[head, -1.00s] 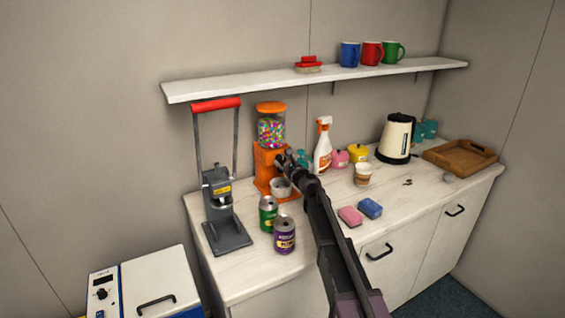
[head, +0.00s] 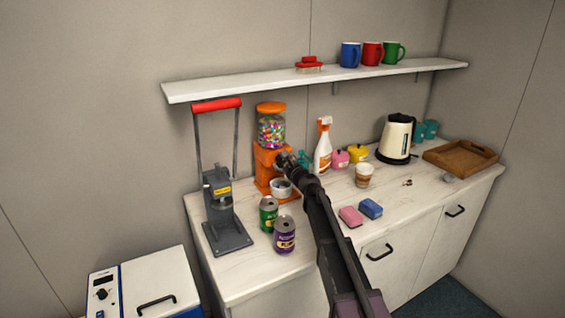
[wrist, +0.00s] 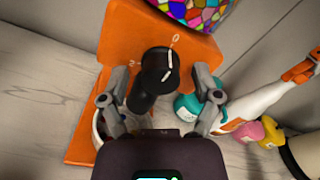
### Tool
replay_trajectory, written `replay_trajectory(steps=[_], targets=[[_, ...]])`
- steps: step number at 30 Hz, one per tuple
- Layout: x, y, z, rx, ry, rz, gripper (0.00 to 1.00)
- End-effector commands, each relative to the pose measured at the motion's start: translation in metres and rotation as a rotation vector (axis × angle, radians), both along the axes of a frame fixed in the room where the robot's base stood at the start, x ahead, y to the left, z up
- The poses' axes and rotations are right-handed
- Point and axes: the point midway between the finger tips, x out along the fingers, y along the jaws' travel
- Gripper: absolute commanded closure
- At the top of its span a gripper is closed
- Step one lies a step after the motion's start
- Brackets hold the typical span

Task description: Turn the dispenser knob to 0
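The orange dispenser (head: 268,165) with a clear globe of coloured candy stands on the counter against the wall. In the wrist view its orange front (wrist: 115,35) carries a "0" at the upper right and a "2" at the left. A white line on the knob points up towards the "0". My gripper (wrist: 160,78) is open, with one finger on each side of the knob and a visible gap to each. In the head view my gripper (head: 285,160) is in front of the dispenser and hides the knob.
A green can (head: 268,214) and a purple can (head: 285,236) stand in front. A grey press (head: 222,212) is to the left, a spray bottle (head: 323,147) to the right. A shelf (head: 320,80) runs above.

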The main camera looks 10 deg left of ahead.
Motion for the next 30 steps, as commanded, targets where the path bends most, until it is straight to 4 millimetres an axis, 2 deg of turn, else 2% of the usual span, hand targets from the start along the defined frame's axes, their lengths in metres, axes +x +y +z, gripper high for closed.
replay_trajectory(steps=[11, 16, 23, 30], targets=[[-0.003, -0.002, 0.000, 0.000, 0.000, -0.001, 0.16], [-0.010, -0.007, 0.000, 0.000, 0.000, -0.001, 0.16], [-0.034, -0.022, -0.001, 0.000, 0.000, -0.001, 0.16], [-0.067, -0.044, 0.000, 0.000, 0.000, -0.001, 0.16]])
